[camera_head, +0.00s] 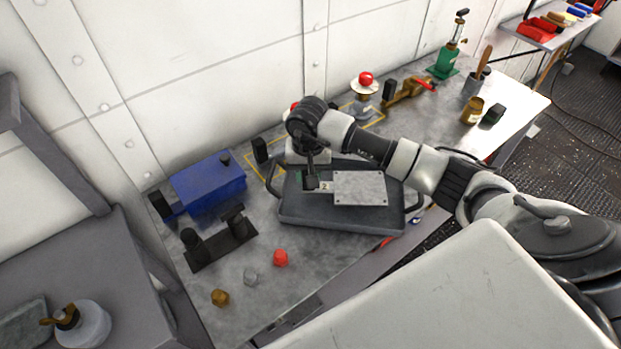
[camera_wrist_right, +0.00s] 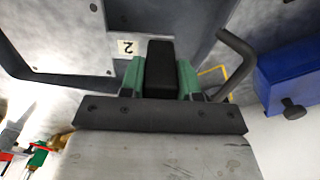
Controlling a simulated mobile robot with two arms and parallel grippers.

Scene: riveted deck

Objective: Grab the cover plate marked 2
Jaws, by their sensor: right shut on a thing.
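The cover plate (camera_head: 360,188) is a flat grey rectangle with screws at its corners, over the dark tray (camera_head: 310,215) on the bench. A tag with a 2 (camera_head: 325,186) sits at its left side, by a black grip block. In the right wrist view the plate (camera_wrist_right: 50,38) fills the upper left, and the tag (camera_wrist_right: 128,47) reads 2. My right gripper (camera_head: 311,180) is shut on the plate's black block (camera_wrist_right: 160,68), between its green-padded fingers. I cannot tell whether the plate touches the tray. My left gripper is not in view.
A blue box (camera_head: 208,182) and a black bracket (camera_head: 220,240) stand left of the tray. Red (camera_head: 280,258), grey (camera_head: 251,278) and brass (camera_head: 220,297) nuts lie in front. A green jack (camera_head: 445,60) and several small items stand at the right. A wall runs behind.

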